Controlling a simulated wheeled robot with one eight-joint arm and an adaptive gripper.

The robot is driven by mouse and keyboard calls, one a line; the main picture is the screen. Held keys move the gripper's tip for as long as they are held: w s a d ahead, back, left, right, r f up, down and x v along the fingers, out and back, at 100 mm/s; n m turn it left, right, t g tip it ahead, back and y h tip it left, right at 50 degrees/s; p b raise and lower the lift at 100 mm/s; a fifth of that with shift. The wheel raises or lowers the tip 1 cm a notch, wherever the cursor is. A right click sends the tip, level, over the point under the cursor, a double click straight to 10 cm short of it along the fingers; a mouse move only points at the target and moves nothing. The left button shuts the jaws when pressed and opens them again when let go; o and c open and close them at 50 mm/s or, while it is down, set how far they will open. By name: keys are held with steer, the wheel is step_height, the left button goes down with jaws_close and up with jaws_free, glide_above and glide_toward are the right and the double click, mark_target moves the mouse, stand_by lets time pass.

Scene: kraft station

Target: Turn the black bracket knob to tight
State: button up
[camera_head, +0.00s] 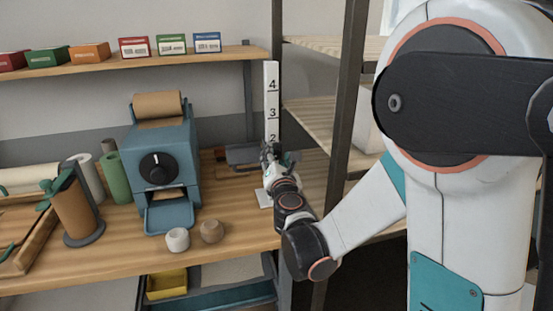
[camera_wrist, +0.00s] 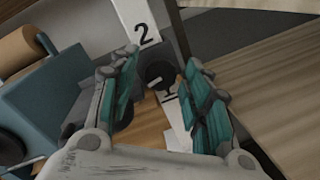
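In the wrist view a round black knob (camera_wrist: 158,75) shows between my two teal-padded fingers. It is in front of a white upright scale (camera_wrist: 135,22), with the 2 above it and the 1 partly visible below. My gripper (camera_wrist: 160,62) is open, a finger on either side of the knob. I cannot tell whether the fingers touch it. In the head view the scale (camera_head: 271,90) stands at the right end of the bench, and my gripper (camera_head: 273,158) is at its lower part. There the knob is hidden by my gripper. The knob's setting cannot be read.
A blue dispenser (camera_head: 174,140) with its own black dial stands left of the scale. Two small round pieces, one white (camera_head: 178,239) and one brown (camera_head: 212,231), sit in front of it. A dark shelf post (camera_head: 343,120) rises close to my arm's right.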

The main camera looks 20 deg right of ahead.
steer(key=c, duration=0.7)
steer(key=shift+m, duration=0.3)
steer(key=m, duration=0.3)
steer(key=shift+r+m+g+p, duration=0.1)
steer(key=shift+m+g+p, duration=0.2)
steer(key=shift+p, duration=0.1)
steer(key=m+y, duration=0.1)
steer(key=m, duration=0.3)
steer(key=shift+d, duration=0.1)
steer(key=shift+m, duration=0.4)
steer(key=o, duration=1.1)
